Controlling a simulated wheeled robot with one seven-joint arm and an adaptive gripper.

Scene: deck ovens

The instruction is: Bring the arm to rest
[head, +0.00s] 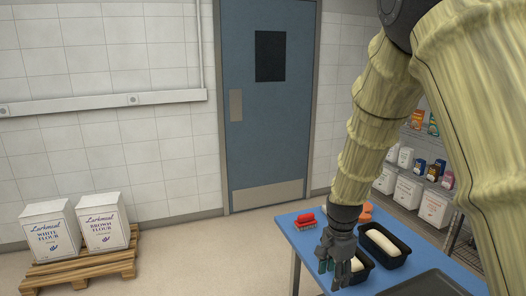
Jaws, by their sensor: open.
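My arm, in a yellowish sleeve, comes down from the upper right in the head view. My gripper (336,268) points downward above the blue table (284,226). It is open, and nothing shows between its fingers. A black tin with pale dough in it lies just behind and below the gripper and is partly hidden by it. Whether the fingers touch this tin cannot be told.
Another black tin (401,257) with pale dough stands to the right. A red brush (305,219) and an orange item (366,212) lie on the table. A dark tray (425,284) is at the front. Shelves with packets stand right. Flour bags (104,222) sit on a pallet left.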

